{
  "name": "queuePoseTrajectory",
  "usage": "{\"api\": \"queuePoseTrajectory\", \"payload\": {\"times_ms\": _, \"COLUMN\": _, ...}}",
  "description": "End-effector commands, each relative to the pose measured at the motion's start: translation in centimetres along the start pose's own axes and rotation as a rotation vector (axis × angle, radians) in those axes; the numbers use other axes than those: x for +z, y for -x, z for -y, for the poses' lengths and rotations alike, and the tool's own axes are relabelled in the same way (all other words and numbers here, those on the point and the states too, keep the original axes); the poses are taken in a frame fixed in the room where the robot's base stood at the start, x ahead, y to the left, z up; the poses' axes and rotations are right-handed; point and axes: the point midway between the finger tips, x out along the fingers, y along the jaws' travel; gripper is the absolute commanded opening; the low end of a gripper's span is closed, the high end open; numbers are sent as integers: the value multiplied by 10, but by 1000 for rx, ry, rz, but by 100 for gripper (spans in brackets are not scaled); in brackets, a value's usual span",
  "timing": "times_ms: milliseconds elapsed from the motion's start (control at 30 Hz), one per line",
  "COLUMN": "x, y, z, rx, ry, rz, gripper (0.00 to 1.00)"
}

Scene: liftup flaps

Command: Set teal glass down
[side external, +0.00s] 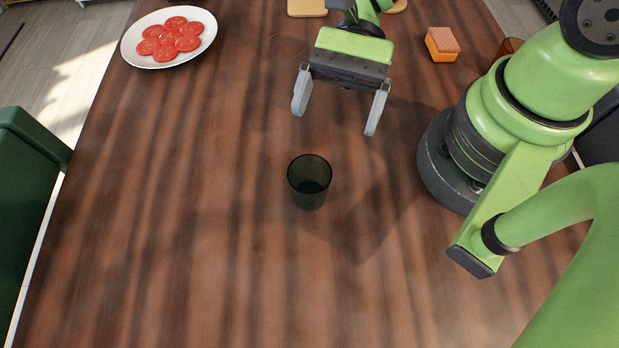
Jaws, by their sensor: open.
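The teal glass (309,183) looks dark green and see-through. It stands upright on the wooden table (180,240), near the middle of the side external view. My gripper (334,118) is above and behind the glass in the picture. Its two grey fingers are spread wide apart with nothing between them. The fingers do not touch the glass.
A white plate (127,45) with several tomato slices (169,39) lies at the upper left. An orange sponge-like block (442,44) lies at the upper right. A wooden board (306,8) shows at the top edge. The table left of and below the glass is clear.

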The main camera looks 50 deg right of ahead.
Motion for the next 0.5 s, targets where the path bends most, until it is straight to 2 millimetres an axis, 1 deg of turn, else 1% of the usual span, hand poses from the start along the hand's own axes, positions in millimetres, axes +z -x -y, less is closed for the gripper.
{"api": "queuePoseTrajectory", "payload": {"times_ms": 33, "x": 0, "y": -9, "z": -1, "rx": 8, "ry": -2, "rz": 2, "gripper": 88}}
{"api": "queuePoseTrajectory", "payload": {"times_ms": 100, "x": 0, "y": -20, "z": -1, "rx": 9, "ry": -1, "rz": -1, "gripper": 88}}
{"api": "queuePoseTrajectory", "payload": {"times_ms": 200, "x": 0, "y": -33, "z": -1, "rx": 8, "ry": 0, "rz": -1, "gripper": 88}}
{"api": "queuePoseTrajectory", "payload": {"times_ms": 367, "x": 0, "y": -44, "z": 0, "rx": 6, "ry": 2, "rz": -2, "gripper": 88}}
{"api": "queuePoseTrajectory", "payload": {"times_ms": 500, "x": 1, "y": -64, "z": 5, "rx": 10, "ry": 2, "rz": -3, "gripper": 88}}
